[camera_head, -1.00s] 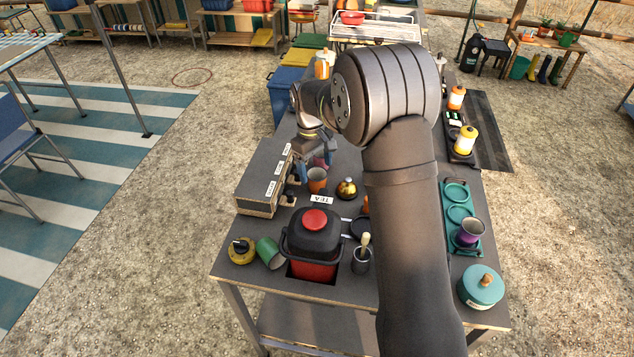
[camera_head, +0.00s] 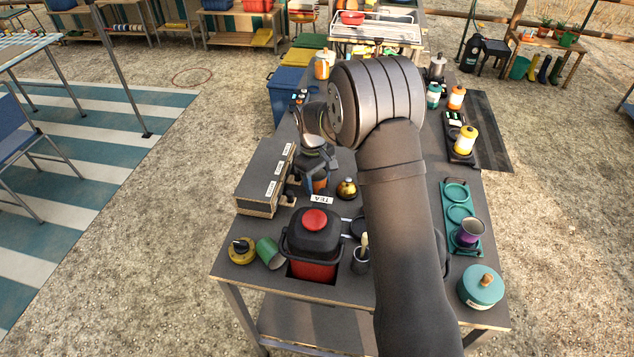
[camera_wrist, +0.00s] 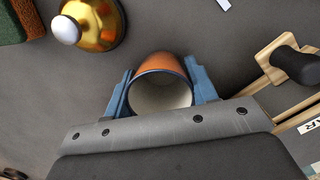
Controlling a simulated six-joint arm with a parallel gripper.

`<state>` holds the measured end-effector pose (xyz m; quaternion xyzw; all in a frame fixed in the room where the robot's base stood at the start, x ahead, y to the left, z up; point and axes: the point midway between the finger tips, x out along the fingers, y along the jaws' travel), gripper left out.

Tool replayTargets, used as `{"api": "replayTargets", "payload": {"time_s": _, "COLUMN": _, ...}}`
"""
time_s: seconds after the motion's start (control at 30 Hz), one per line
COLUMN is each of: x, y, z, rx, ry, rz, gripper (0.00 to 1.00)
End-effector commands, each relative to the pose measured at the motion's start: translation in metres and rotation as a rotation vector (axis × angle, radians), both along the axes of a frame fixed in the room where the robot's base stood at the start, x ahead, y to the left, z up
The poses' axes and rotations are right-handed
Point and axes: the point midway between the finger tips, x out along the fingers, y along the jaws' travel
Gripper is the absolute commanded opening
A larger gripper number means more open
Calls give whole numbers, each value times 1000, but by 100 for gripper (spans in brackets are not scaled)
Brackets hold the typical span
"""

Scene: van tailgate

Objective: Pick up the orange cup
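The orange cup (camera_wrist: 160,64) stands on the dark tabletop beside the long labelled box. In the wrist view it shows its orange outside and pale inside. My gripper (camera_wrist: 160,82) is down around it, with one blue finger on each side, close to its wall. The fingers look still apart, with at most a narrow gap to the cup; firm contact cannot be made out. In the head view the cup (camera_head: 319,185) is mostly hidden behind my gripper (camera_head: 318,184).
The labelled box (camera_head: 258,190) is close on the left. A "TEA" label (camera_head: 321,200) and a red-and-black cooler (camera_head: 313,245) are in front. A green cup (camera_head: 268,252) lies beside the cooler.

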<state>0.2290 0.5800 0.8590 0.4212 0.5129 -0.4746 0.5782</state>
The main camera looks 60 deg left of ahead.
Motion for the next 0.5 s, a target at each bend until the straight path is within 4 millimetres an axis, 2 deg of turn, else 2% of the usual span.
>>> {"api": "replayTargets", "payload": {"time_s": 0.03, "x": 0, "y": 0, "z": 0, "rx": 0, "ry": 0, "rz": 0, "gripper": 35}}
{"api": "replayTargets", "payload": {"time_s": 0.07, "x": 0, "y": 0, "z": 0, "rx": 0, "ry": 0, "rz": 0, "gripper": 29}}
{"api": "replayTargets", "payload": {"time_s": 0.1, "x": 0, "y": 0, "z": 0, "rx": 1, "ry": 0, "rz": 0, "gripper": 29}}
{"api": "replayTargets", "payload": {"time_s": 0.37, "x": 0, "y": 0, "z": 2, "rx": 1, "ry": -1, "rz": 0, "gripper": 28}}
{"api": "replayTargets", "payload": {"time_s": 0.5, "x": 0, "y": 1, "z": 11, "rx": 2, "ry": -1, "rz": 0, "gripper": 28}}
